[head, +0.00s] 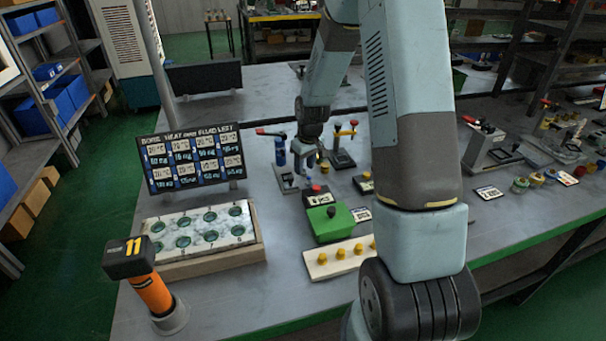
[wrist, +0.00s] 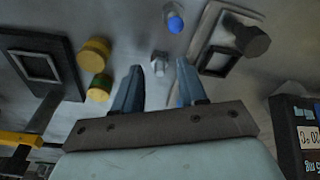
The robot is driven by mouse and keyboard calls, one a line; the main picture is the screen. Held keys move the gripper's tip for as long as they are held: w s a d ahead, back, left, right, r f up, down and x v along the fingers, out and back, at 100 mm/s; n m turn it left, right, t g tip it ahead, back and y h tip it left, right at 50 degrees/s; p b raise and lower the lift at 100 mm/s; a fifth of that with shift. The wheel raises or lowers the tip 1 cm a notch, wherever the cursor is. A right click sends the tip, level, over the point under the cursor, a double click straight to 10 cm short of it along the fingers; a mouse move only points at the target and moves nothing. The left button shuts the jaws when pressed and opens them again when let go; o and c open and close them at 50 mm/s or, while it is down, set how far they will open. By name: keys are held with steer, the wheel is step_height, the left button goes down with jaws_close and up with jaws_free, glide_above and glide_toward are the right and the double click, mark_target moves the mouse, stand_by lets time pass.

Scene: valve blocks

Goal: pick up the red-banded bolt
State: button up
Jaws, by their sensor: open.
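My gripper (wrist: 159,68) is open in the wrist view, with its two blue-grey fingers apart. I cannot pick out a red-banded bolt in the head view.
In the wrist view a blue-topped piece (wrist: 174,21) lies beyond the bolt. A plate with a dark knob (wrist: 252,41) is at right, and a yellow cylinder (wrist: 95,51) at left. The head view shows a green box (head: 330,224) and a holed tray (head: 254,249).

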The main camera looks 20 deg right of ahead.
steer(key=shift+f, duration=0.2)
jaws_close()
steer(key=shift+r, duration=0.1)
stand_by(0.4)
